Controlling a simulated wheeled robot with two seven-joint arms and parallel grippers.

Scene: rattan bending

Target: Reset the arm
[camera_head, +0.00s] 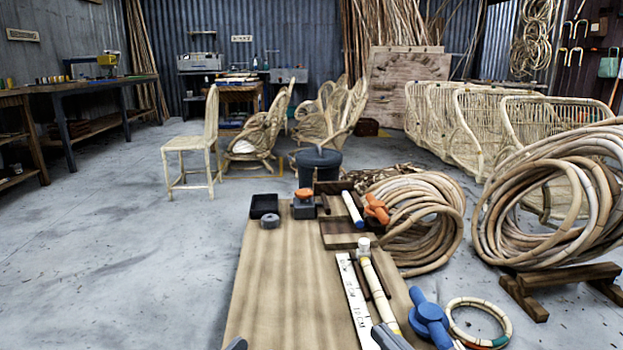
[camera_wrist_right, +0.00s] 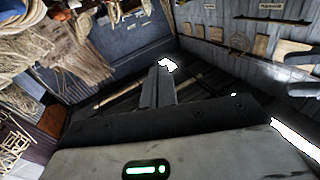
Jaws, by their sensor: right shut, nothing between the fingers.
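My right gripper (camera_head: 388,338) shows as a dark tip at the bottom edge of the head view, over the front right of the wooden workbench top (camera_head: 285,270). In the right wrist view its fingers (camera_wrist_right: 158,88) are together with nothing between them, against tilted walls and hanging bundles. A small dark tip (camera_head: 236,344) at the bottom edge of the head view looks like my left gripper; its jaws cannot be made out. A white ruler strip (camera_head: 354,300) and a pale rod with yellow bands (camera_head: 378,290) lie close to the right gripper.
A blue tool (camera_head: 430,318) and a banded ring (camera_head: 480,322) lie right of the gripper. A black tray (camera_head: 264,205) and an orange-topped block (camera_head: 304,203) stand at the bench's far end. Big rattan coils (camera_head: 553,195) stand right. The bench's left half is clear.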

